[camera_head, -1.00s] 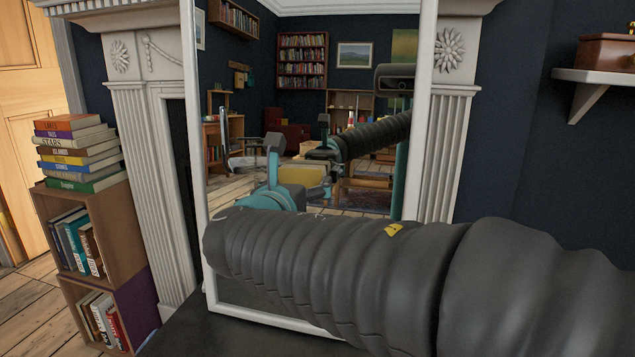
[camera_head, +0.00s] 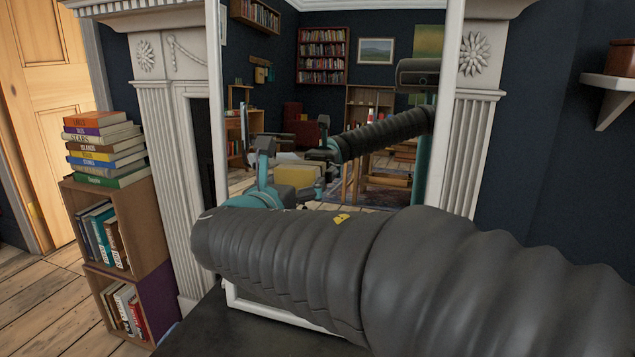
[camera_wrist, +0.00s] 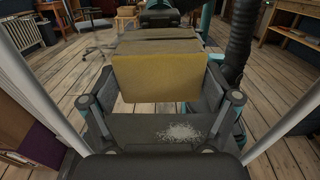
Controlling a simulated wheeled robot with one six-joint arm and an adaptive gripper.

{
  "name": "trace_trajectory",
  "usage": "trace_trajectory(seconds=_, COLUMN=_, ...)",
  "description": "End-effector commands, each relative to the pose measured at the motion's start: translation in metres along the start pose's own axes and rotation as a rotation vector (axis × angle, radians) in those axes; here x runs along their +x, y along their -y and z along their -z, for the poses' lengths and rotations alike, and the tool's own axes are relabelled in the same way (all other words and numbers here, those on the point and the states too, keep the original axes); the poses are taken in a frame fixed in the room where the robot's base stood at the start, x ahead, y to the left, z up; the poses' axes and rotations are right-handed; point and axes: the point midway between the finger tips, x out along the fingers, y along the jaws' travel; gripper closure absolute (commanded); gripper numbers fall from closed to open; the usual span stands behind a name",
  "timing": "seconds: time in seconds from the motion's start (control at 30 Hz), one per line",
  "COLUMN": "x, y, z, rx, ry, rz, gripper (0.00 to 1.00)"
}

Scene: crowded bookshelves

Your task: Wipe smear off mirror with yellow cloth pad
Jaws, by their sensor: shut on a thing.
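The yellow cloth pad (camera_wrist: 158,78) is held between the fingers of my gripper (camera_wrist: 160,92) in the wrist view. It also shows in the head view (camera_head: 296,175), in front of the mirror's reflected room. The mirror (camera_head: 221,110) is tall with a white frame and stands before the fireplace. A white speckled smear (camera_wrist: 180,132) shows below the pad in the wrist view, slightly right of centre. I cannot tell whether the pad touches the glass. My arm hides the mirror's lower part in the head view.
A white fireplace surround (camera_head: 172,150) flanks the mirror. At left, a stack of books (camera_head: 103,150) stands on a low wooden bookcase (camera_head: 146,215). A wall shelf (camera_head: 608,82) holds a brown box at upper right. A dark slab (camera_head: 215,325) lies below the mirror.

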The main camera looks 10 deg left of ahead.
Motion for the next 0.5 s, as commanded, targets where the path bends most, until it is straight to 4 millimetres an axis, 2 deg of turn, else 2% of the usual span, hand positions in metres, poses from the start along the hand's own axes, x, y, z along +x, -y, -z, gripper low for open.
trace_trajectory(seconds=0.2, x=0.002, y=-0.018, z=-0.002, rx=-0.002, ry=-0.001, rz=-0.001, gripper=0.40)
trace_trajectory(seconds=0.5, x=0.002, y=-0.028, z=-0.002, rx=-0.002, ry=0.000, rz=0.000, gripper=0.40)
